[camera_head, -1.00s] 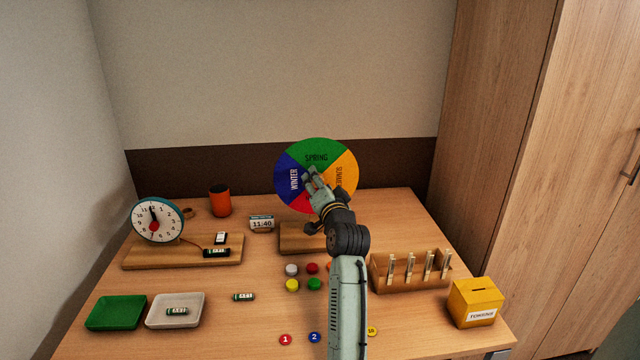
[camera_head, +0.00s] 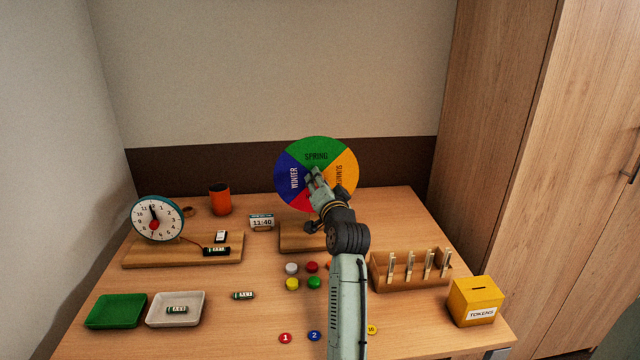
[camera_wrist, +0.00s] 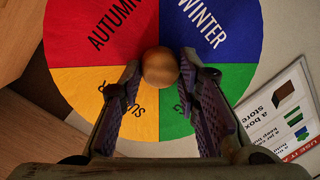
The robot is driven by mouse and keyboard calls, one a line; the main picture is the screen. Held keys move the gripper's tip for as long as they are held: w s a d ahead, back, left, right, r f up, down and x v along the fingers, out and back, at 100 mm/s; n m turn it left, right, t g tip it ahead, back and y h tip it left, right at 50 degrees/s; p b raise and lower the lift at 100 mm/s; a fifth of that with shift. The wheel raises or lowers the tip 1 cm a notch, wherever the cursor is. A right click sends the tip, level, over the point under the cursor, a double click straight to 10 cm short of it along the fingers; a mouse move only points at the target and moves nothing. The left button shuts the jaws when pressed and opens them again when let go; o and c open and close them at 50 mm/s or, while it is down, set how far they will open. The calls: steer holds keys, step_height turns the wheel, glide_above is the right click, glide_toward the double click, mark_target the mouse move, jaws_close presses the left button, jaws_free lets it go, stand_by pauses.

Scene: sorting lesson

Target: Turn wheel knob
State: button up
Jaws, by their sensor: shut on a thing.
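The season wheel (camera_head: 318,152) stands upright at the back of the table, with green SPRING at the top, blue WINTER at left and orange SUMMER at right. My gripper (camera_head: 314,180) is in front of its centre and covers part of the red section. In the wrist view the wheel (camera_wrist: 95,30) fills the background, with a round wooden knob (camera_wrist: 160,67) at its middle. My gripper (camera_wrist: 160,82) has its two fingertips on either side of the knob, shut on it. The knob is hidden behind my gripper in the head view.
A wooden rack (camera_head: 410,272) with several pegs and a yellow tokens box (camera_head: 475,302) stand at right. A clock (camera_head: 157,219), an orange cup (camera_head: 220,199) and two trays, green (camera_head: 115,312) and white (camera_head: 174,310), are at left. Coloured buttons lie near my arm.

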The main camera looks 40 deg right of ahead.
steer(key=shift+n, duration=0.3)
steer(key=n+b, duration=0.2)
steer(key=n, duration=0.3)
steer(key=n+g+b, duration=0.1)
steer(key=n+b, duration=0.1)
steer(key=n, duration=0.3)
steer(key=n+g+h+b, duration=0.1)
steer(key=n+b, duration=0.2)
steer(key=n, duration=0.2)
steer(key=shift+w+a+r+n, duration=0.15)
steer(key=shift+a+r+n, duration=0.1)
steer(key=shift+n, duration=0.05)
stand_by(0.3)
steer(key=o, duration=1.2)
steer(key=shift+c, duration=0.2)
